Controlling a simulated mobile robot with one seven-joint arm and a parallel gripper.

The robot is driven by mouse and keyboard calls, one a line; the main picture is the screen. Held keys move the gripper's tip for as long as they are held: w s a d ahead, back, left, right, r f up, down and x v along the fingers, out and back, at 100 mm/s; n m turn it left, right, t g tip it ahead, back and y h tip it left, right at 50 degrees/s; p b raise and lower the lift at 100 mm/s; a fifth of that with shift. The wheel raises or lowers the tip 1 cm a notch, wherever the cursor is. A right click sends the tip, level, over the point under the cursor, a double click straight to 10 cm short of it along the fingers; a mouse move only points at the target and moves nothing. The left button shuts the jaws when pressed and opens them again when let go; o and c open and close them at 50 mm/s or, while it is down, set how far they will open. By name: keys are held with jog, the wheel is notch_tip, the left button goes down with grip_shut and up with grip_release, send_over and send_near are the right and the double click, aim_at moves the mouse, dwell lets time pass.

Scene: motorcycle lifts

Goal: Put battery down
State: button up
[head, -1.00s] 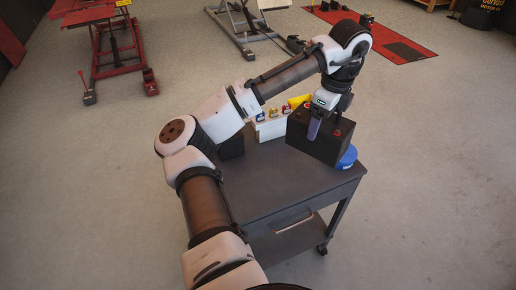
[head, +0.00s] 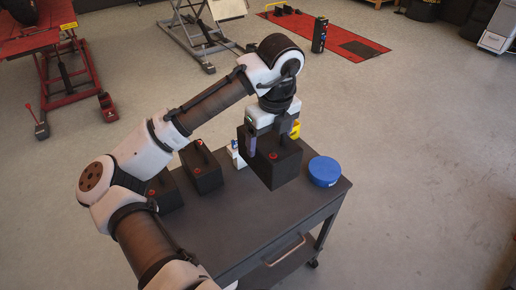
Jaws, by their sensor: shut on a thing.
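My gripper (head: 268,141) is shut on a black battery (head: 276,168) with a red terminal cap, its fingers on either side of the battery's upper part. The battery is upright over the dark grey cart top (head: 245,222), left of the blue round tub. I cannot tell whether its underside touches the cart top. Two more black batteries stand on the cart to the left: one with a handle (head: 204,170), and one (head: 164,190) partly hidden by my arm.
The blue tub (head: 324,171) stands near the cart's right corner. Small white and yellow items (head: 296,130) are partly hidden behind the held battery. The cart's front area is clear. Red (head: 60,50) and grey (head: 200,35) lifts stand beyond.

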notch_tip(320, 180, down, 18)
jog(key=shift+r+p, duration=0.25)
jog(key=shift+p, duration=0.95)
jog(key=shift+f, duration=0.15)
jog(key=o, duration=2)
jog(key=r+b, duration=0.1)
jog(key=r, duration=0.7)
jog(key=s+r+b, duration=0.1)
jog(key=r, duration=0.3)
jog(key=shift+d+r+b, duration=0.1)
jog(key=shift+d+b, duration=0.2)
jog(key=shift+d, duration=0.1)
